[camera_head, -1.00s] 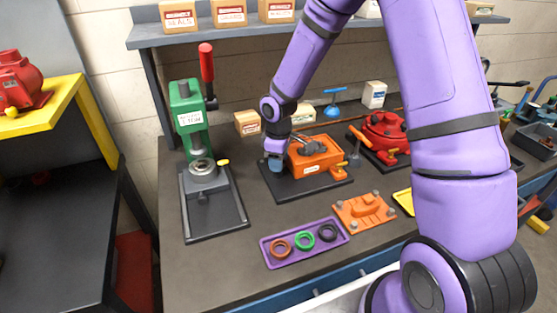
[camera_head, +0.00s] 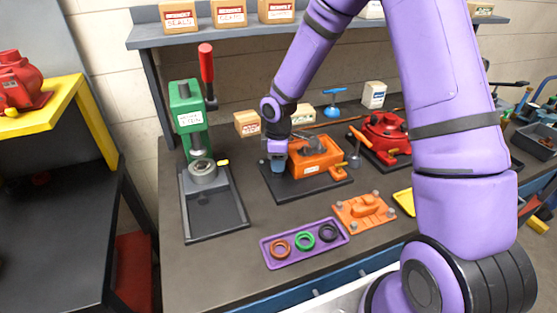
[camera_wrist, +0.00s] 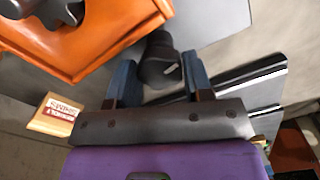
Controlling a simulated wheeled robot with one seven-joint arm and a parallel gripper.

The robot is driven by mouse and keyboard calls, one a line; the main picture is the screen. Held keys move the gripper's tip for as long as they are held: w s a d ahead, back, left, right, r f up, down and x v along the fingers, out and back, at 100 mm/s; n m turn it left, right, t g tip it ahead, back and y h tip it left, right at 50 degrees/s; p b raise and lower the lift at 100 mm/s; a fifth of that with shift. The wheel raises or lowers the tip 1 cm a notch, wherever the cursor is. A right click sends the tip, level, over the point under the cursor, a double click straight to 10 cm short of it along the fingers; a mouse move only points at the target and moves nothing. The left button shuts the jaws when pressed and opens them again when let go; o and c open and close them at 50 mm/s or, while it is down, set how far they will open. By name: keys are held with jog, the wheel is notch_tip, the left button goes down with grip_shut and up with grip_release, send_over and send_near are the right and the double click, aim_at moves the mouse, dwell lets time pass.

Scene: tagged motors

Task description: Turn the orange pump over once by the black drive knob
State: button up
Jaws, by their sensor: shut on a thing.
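The orange pump (camera_head: 315,164) sits on a black base plate (camera_head: 300,188) in the middle of the bench, with a dark grey part on top. My gripper (camera_head: 277,166) is at the pump's left side. In the wrist view the orange pump body (camera_wrist: 95,45) fills the upper left. The black drive knob (camera_wrist: 158,57) stands out from it, with a small white mark on its side. In the head view my gripper hides the knob.
A green press (camera_head: 190,120) with a red lever stands to the left. A purple tray (camera_head: 304,244) with three rings and an orange cover plate (camera_head: 363,210) lie in front. A red pump (camera_head: 384,136) stands at right, and a box (camera_head: 247,124) behind.

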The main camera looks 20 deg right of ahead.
jog(key=o, duration=0.6)
jog(key=shift+o, duration=0.2)
notch_tip(320, 180, up, 11)
jog(key=shift+f, duration=0.1)
jog(key=s+d+r+m+t+h, duration=0.1)
jog(key=s+d+r+m, duration=0.15)
jog(key=s+r, duration=0.45)
jog(key=s+d+r+m+t, duration=0.1)
jog(key=s+r+m, duration=0.35)
jog(key=r, duration=0.45)
jog(key=s+d+r+m+t, duration=0.1)
jog(key=s+r+m, duration=0.2)
jog(key=s, duration=0.6)
jog(key=s+d+r+m+t+y, duration=0.1)
jog(key=s+d+r+m+t, duration=0.1)
jog(key=s, duration=0.7)
jog(key=shift+s+r+m, duration=0.2)
jog(key=shift+r+m, duration=0.4)
jog(key=shift+r, duration=0.05)
